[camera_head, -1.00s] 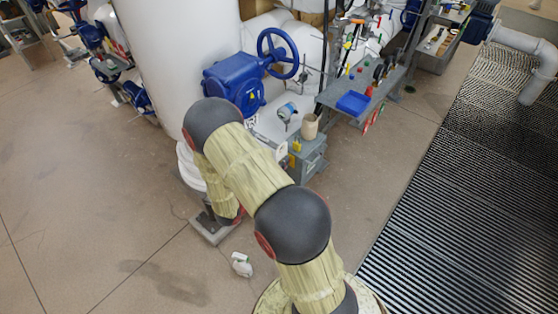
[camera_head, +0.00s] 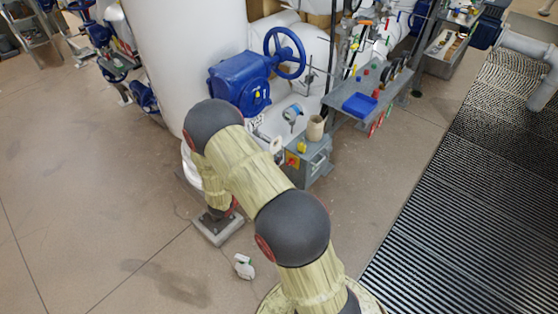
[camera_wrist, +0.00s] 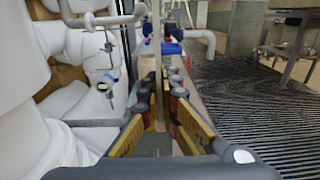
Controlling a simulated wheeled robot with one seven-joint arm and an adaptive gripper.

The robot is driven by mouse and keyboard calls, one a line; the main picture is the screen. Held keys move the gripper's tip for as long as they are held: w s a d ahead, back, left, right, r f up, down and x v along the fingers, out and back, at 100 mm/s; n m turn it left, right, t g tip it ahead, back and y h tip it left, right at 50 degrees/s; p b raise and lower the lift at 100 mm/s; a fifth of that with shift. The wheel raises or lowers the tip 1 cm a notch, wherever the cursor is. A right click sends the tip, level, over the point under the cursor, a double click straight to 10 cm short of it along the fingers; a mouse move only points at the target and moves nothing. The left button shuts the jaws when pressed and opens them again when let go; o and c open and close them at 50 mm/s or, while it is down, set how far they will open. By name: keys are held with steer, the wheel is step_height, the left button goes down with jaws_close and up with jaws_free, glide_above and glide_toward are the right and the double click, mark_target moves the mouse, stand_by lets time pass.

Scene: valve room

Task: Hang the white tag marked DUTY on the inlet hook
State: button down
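In the head view my arm bends down beside the white column and the gripper is hidden. A small white tag-like piece (camera_head: 277,147) shows by the grey box, but no lettering is readable. I cannot tell if it is the DUTY tag. I cannot make out the inlet hook in either view.
A grey bench (camera_head: 345,122) carries a blue tray (camera_head: 360,105). A blue valve (camera_head: 240,80) and a grey box (camera_head: 312,165) stand near a white column (camera_head: 180,60). A small white object (camera_head: 244,267) lies on the floor. Floor grating (camera_head: 470,210) runs along the right.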

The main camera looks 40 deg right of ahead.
steer(key=shift+w+a+f+b, duration=0.1)
steer(key=shift+w+f+b, duration=0.15)
steer(key=shift+w, duration=0.4)
steer(key=shift+w+f+b, duration=0.1)
steer(key=shift+w+b, duration=0.1)
steer(key=shift+w, duration=0.45)
steer(key=shift+w+a+f+b, duration=0.1)
steer(key=shift+w+f+b, duration=0.15)
steer(key=shift+w, duration=0.4)
steer(key=c, duration=2)
jaws_free()
steer(key=shift+o, duration=0.2)
steer(key=a, duration=1.2)
steer(key=shift+s, duration=0.45)
